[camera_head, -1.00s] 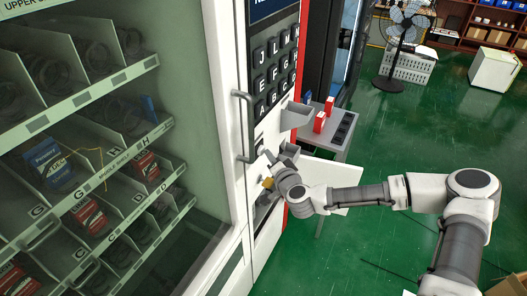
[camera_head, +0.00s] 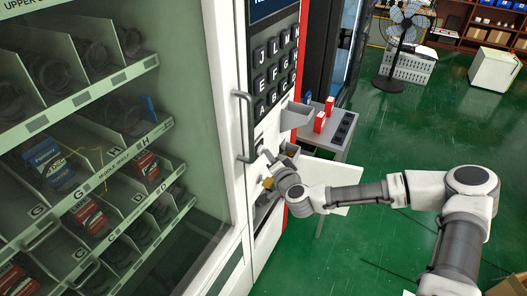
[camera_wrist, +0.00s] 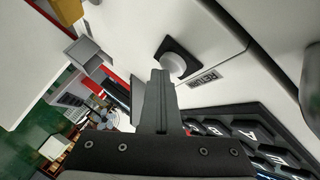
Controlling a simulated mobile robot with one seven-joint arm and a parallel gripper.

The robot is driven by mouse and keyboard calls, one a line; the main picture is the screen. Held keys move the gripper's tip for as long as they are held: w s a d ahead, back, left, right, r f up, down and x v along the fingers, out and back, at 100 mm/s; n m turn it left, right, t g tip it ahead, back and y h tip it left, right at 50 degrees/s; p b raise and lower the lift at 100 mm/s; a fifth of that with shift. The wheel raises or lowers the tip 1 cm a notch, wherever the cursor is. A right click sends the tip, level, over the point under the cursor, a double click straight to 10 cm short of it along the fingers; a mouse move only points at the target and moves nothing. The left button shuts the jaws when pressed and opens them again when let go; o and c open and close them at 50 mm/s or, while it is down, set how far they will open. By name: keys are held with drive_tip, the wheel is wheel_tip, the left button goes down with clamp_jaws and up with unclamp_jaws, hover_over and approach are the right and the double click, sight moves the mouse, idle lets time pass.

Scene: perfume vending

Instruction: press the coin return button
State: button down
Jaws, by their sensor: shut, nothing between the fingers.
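The coin return button is a pale round knob on a black square base (camera_wrist: 172,62) in the wrist view. The label RETURN (camera_wrist: 203,78) is printed beside it on the white vending machine panel. My gripper (camera_wrist: 158,76) is shut and empty, its fingertips overlapping the knob's lower left edge in the wrist view. I cannot tell whether they touch it. In the head view, my gripper (camera_head: 268,157) is close to the machine's front, below the keypad (camera_head: 275,75). The button cannot be made out clearly there.
A vertical handle (camera_head: 241,125) stands out left of the keypad. A grey stand (camera_head: 337,140) with red boxes is behind my arm. A fan (camera_head: 404,40) stands farther back. The green floor at right is largely clear.

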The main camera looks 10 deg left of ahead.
drive_tip(key=shift+s+d, duration=0.3)
drive_tip(key=shift+d, duration=0.3)
drive_tip(key=shift+d, duration=0.1)
drive_tip(key=d, duration=0.1)
drive_tip(key=s+d, duration=0.1)
drive_tip(key=d, duration=0.2)
drive_tip(key=shift+s+d+b, duration=0.3)
drive_tip(key=shift+s, duration=0.05)
drive_tip(key=shift+a, duration=0.15)
idle(0.4)
